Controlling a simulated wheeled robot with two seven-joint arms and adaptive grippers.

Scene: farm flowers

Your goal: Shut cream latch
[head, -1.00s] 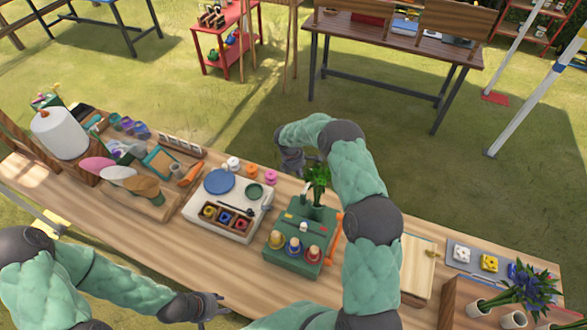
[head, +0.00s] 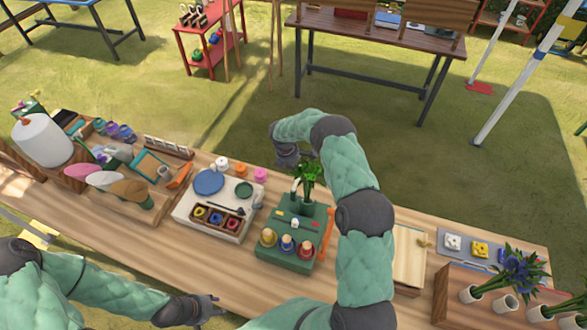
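A green box (head: 285,252) stands on the wooden bench, with red, blue and yellow-topped knobs along its front. A small white-cream piece (head: 294,224) sits on its top, and a cream curved piece (head: 296,186) stands at its back beside a green plant (head: 309,176). I cannot tell which of these is the latch, or whether it is shut. My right gripper (head: 287,158) is behind the box, close to the cream curved piece; its fingers are too small and hidden to read. My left gripper (head: 212,307) is open and empty at the bench's front edge.
A cream board (head: 239,217) with a blue disc (head: 208,181) lies left of the green box. An orange handle (head: 326,238) is on the box's right. Vases with flowers (head: 515,282) stand at the right. Bare bench shows in front of the box.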

